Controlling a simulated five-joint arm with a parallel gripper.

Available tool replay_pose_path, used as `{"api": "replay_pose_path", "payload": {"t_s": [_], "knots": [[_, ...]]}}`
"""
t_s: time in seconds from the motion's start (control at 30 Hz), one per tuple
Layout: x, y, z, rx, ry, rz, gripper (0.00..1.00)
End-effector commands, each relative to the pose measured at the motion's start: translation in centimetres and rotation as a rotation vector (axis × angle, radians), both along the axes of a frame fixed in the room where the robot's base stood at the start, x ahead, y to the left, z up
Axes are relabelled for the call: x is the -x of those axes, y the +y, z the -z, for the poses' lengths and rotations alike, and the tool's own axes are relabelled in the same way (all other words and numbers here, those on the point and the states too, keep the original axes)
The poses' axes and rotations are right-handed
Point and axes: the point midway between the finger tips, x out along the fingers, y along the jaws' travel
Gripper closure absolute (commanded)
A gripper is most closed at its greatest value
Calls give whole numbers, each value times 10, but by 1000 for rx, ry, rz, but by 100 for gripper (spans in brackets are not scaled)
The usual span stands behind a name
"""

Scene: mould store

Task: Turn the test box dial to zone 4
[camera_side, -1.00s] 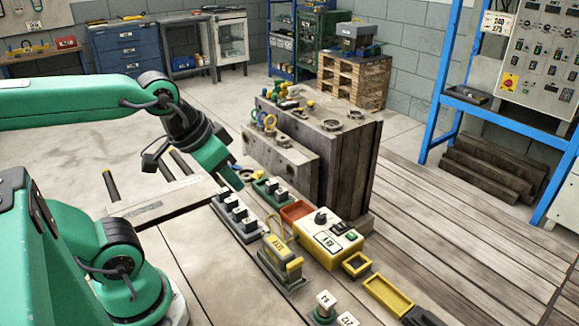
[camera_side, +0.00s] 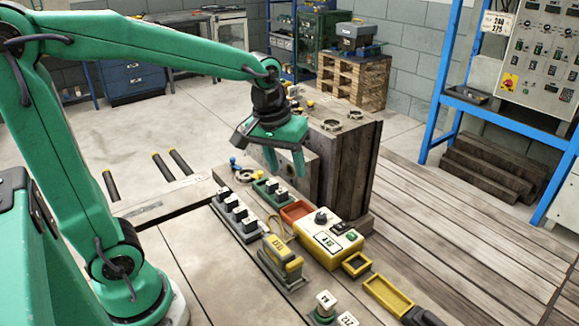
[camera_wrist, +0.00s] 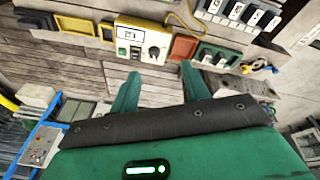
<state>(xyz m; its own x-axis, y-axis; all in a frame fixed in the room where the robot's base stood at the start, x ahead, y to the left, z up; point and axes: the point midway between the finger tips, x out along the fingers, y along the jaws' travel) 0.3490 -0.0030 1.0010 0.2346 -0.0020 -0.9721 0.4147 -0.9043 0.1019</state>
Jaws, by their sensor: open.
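The test box (camera_side: 325,240) is yellow with a pale top and stands on the bench. In the wrist view the box (camera_wrist: 130,50) is at the upper middle, with the dial (camera_wrist: 153,52) on a white face. The zone the dial points to is too small to read. My gripper (camera_side: 286,173) points down, up and to the left of the dial in the side view. Its fingers (camera_wrist: 160,72) are apart, with nothing between them, and do not touch the dial.
An orange tray (camera_side: 295,211) and a green tray (camera_side: 262,184) holding small modules adjoin the box. A rack of modules (camera_side: 247,235), a yellow unit (camera_side: 280,255) and yellow trays (camera_side: 390,298) are nearby. A tall mould block (camera_side: 345,175) stands close behind.

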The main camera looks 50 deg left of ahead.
Motion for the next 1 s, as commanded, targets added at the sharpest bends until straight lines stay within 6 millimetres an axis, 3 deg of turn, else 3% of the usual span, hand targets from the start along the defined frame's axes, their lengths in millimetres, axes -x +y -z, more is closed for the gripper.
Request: {"api": "replay_pose_path", "payload": {"t_s": [0.5, 0.7, 1.0], "knots": [[-79, -3, 66, 42, 167, -279, 53], [-96, -4, 88, 45, 206, -351, 53], [-101, -4, 94, 46, 216, -375, 53]]}}
